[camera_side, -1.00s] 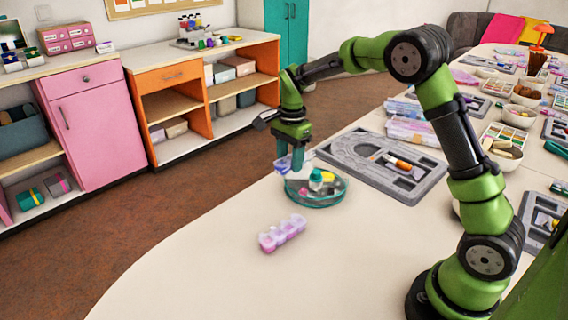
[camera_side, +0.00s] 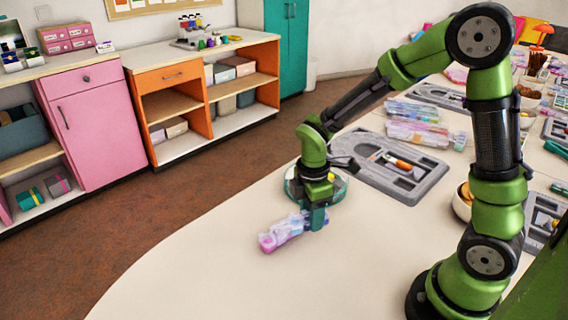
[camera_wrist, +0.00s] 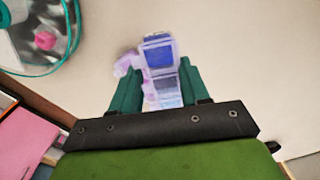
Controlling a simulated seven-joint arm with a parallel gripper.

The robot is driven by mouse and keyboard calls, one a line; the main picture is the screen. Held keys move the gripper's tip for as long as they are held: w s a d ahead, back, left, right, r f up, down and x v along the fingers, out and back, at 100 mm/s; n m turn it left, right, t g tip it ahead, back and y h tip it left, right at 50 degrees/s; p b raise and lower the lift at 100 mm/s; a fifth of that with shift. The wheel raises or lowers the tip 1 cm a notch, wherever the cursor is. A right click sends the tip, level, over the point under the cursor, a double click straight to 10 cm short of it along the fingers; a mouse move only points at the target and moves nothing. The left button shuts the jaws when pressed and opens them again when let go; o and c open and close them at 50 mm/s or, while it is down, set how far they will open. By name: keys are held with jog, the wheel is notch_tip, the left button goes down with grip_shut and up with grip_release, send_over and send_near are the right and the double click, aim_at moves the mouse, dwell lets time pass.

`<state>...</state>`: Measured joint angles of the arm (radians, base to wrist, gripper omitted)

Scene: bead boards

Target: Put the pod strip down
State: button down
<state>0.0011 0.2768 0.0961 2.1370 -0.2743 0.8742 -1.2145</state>
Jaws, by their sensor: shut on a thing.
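My gripper (camera_side: 316,215) is low over the pale table at the front. In the wrist view my gripper (camera_wrist: 158,84) is shut on a clear pod strip (camera_wrist: 158,54) with a dark blue section, its far end pointing away from the jaws. A second, pink and lilac pod strip (camera_side: 267,242) lies on the table. Part of this lilac strip (camera_wrist: 125,64) shows just left of the held one in the wrist view. The two overlap in both views. I cannot tell whether they touch or whether the held strip rests on the table.
A round teal-rimmed dish (camera_side: 343,195) with small items stands just behind my gripper. A grey bead board (camera_side: 408,191) lies to the right, with clear boxes (camera_side: 417,132) behind it. The table front and left of the lilac strip is clear.

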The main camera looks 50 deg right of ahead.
jog(key=shift+s+d+f+n, duration=0.1)
jog(key=shift+s+f+n, duration=0.1)
jog(key=shift+n, duration=0.7)
jog(key=n, duration=0.2)
jog(key=shift+w+n, duration=0.3)
send_over(261, 212)
jog(key=shift+f, duration=2.5)
jog(key=shift+f, duration=0.2)
jog(key=c, duration=0.5)
grip_release()
jog(key=shift+c, duration=0.2)
